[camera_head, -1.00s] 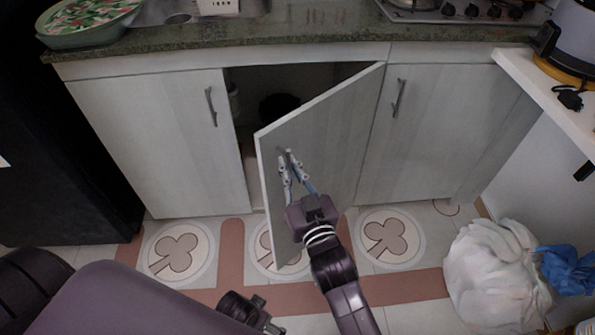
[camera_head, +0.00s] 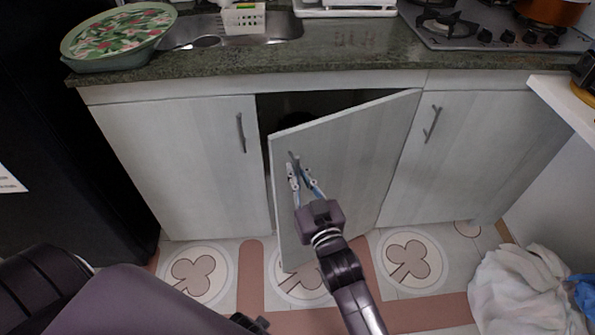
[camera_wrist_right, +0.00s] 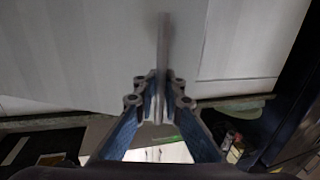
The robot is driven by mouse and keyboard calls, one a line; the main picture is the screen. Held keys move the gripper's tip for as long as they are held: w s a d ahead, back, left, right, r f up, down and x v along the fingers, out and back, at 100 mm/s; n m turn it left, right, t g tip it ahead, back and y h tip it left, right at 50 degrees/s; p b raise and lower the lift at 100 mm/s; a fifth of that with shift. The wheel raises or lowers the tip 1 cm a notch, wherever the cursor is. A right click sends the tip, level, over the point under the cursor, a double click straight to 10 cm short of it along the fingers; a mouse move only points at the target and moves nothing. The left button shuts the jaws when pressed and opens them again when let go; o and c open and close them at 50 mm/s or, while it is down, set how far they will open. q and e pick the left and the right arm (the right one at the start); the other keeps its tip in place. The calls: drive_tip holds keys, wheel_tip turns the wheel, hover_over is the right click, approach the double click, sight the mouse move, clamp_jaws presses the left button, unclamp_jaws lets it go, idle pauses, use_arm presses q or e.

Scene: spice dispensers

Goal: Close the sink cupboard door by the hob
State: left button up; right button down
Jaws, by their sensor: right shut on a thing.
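The sink cupboard door (camera_head: 345,170) is a pale wood panel, ajar and hinged on its right side, with its free left edge swung out toward me. A dark gap (camera_head: 300,105) shows behind its top and left edge. My right gripper (camera_head: 300,178) is in front of the door near its free edge, shut on the door's grey bar handle (camera_head: 294,160). In the right wrist view the handle (camera_wrist_right: 164,50) runs up from between the two fingers (camera_wrist_right: 157,100). The hob (camera_head: 490,30) is on the worktop at the upper right. My left gripper is not clearly visible.
Closed cupboard doors stand to the left (camera_head: 185,165) and right (camera_head: 460,155). A white bag (camera_head: 525,290) lies on the floor at the lower right. A dark tall unit (camera_head: 60,130) stands at the left. Patterned floor tiles (camera_head: 198,275) are clear below the door.

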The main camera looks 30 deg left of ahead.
drive_tip(key=c, duration=2.3)
unclamp_jaws()
drive_tip(key=shift+s+a, duration=0.15)
drive_tip(key=shift+s, duration=0.05)
drive_tip(key=shift+c, duration=0.2)
drive_tip(key=v, duration=1.2)
use_arm(q)
drive_tip(key=shift+c, duration=0.2)
